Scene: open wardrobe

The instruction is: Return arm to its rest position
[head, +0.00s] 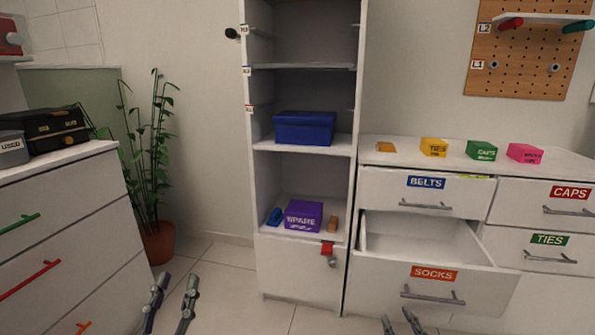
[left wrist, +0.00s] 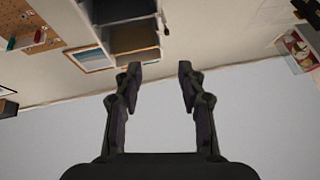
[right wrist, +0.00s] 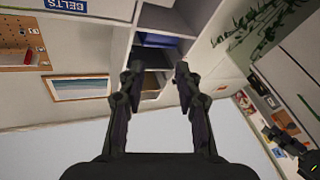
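My left gripper (head: 177,287) shows at the bottom left of the head view, over the floor, with its two fingers apart. In the left wrist view its fingers (left wrist: 160,72) are spread with nothing between them. My right gripper (head: 401,321) shows only at the bottom edge of the head view, in front of the open SOCKS drawer. In the right wrist view its fingers (right wrist: 154,76) are spread and empty. Both wrist views look upward past the fingers toward the upper wardrobe and walls.
The open SOCKS drawer (head: 434,283) juts out and looks empty. The open wardrobe (head: 253,200) holds a blue box (head: 304,128) and a purple SPARE box (head: 304,215). A left dresser (head: 70,240) and plant (head: 157,150) stand left. Floor (head: 225,275) between is clear.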

